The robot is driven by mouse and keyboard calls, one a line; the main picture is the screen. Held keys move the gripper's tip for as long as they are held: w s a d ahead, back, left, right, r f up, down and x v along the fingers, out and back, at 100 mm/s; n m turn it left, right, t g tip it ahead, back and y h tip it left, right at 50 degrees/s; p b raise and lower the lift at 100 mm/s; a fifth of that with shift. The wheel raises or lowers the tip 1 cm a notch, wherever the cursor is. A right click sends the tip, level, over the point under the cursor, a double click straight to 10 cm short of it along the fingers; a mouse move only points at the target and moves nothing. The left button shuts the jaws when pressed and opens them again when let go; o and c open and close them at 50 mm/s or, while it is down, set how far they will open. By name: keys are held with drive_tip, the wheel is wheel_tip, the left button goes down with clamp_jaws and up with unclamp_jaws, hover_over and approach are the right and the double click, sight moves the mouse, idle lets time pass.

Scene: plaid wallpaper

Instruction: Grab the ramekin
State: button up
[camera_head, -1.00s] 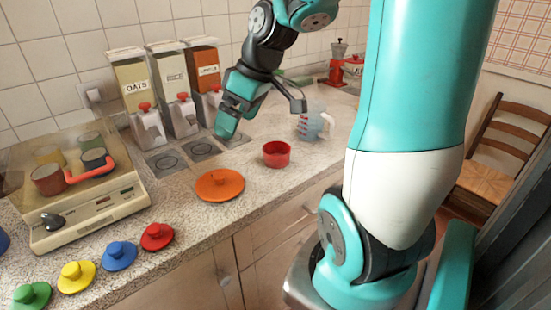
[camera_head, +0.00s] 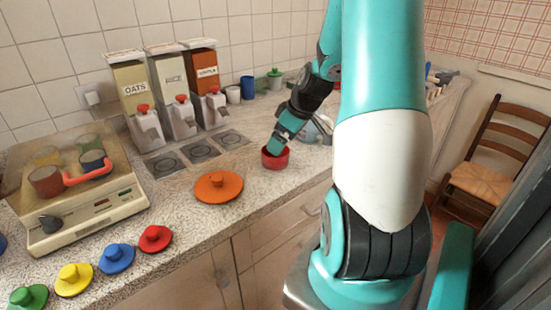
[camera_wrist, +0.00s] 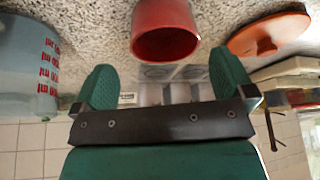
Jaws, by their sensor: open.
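The ramekin (camera_head: 275,159) is a small red round dish on the speckled counter, right of the orange lid. In the head view my gripper (camera_head: 279,143) is right at it, overlapping its upper rim, and whether they touch is unclear. In the wrist view the red ramekin (camera_wrist: 165,32) shows beyond and between the two green fingertips (camera_wrist: 165,85). The fingers are wide apart and nothing is held between them.
A measuring jug (camera_head: 314,129) stands close right of the ramekin, partly hidden by my arm. The orange lid (camera_head: 218,187) lies to the left. Dispensers (camera_head: 180,112) stand behind, and several coloured lids (camera_head: 117,258) lie along the front edge near the scale-like appliance (camera_head: 85,230).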

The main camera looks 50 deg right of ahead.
sight(271, 162)
drive_tip(key=shift+a+p+x, duration=0.1)
drive_tip(key=shift+p+x, duration=0.15)
drive_tip(key=shift+x, duration=1.3)
drive_tip(key=shift+a+p+x, duration=0.15)
drive_tip(key=shift+p+x, duration=0.05)
drive_tip(key=shift+x, duration=1.35)
drive_tip(key=c, duration=0.8)
